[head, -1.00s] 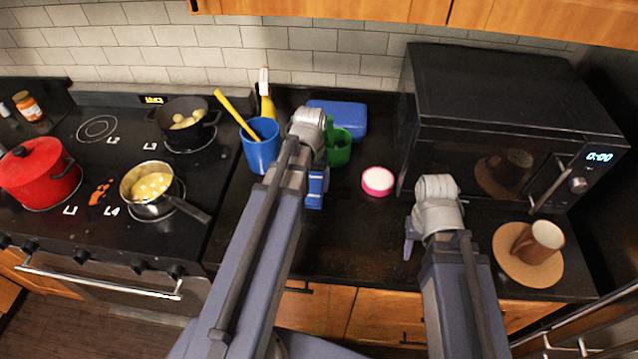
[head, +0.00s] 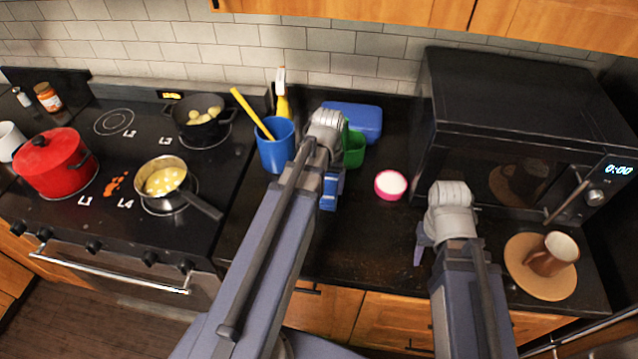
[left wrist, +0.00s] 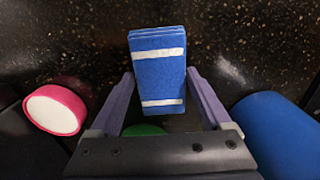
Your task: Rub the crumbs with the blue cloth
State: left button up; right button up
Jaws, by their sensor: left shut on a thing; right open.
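The blue cloth (left wrist: 157,72) is a folded pad with white stripes, held between the fingers of my left gripper (left wrist: 160,76). In the head view only part of the cloth (head: 330,192) shows below my left wrist, over the dark counter. Whether it touches the counter is unclear. Small pale specks (left wrist: 228,68) show on the dark surface in the left wrist view; I cannot tell crumbs from the counter's pattern. My right gripper (head: 421,250) is open and empty over the counter in front of the microwave, its fingers partly hidden by its wrist.
Close to my left gripper stand a blue cup (head: 276,146), a green cup (head: 354,149), a blue box (head: 352,121) and a pink-rimmed round container (head: 390,185). The microwave (head: 520,140) and a plate (head: 525,280) with a tipped mug (head: 552,254) are right. The stove holds pots.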

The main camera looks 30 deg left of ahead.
pick_arm(q)
jog(key=shift+w+d, duration=0.3)
jog(key=shift+d, duration=0.45)
jog(key=shift+w+d+f, duration=0.1)
jog(key=shift+w+d, duration=0.15)
jog(key=shift+d, duration=0.75)
jog(key=shift+w+d, duration=0.25)
jog(key=shift+d, duration=0.75)
pick_arm(e)
jog(key=shift+s+f, duration=0.1)
pick_arm(q)
jog(key=shift+w+d, duration=0.3)
jog(key=shift+d, duration=0.65)
jog(key=shift+w+d, duration=0.3)
jog(key=shift+d, duration=0.65)
jog(key=shift+r, duration=0.2)
pick_arm(e)
jog(key=shift+r, duration=0.2)
pick_arm(q)
notch_tip(320, 180, up, 6)
jog(key=p, duration=0.6)
jog(key=shift+a+f, duration=0.1)
pick_arm(e)
notch_tip(320, 180, up, 6)
jog(key=shift+f, duration=0.1)
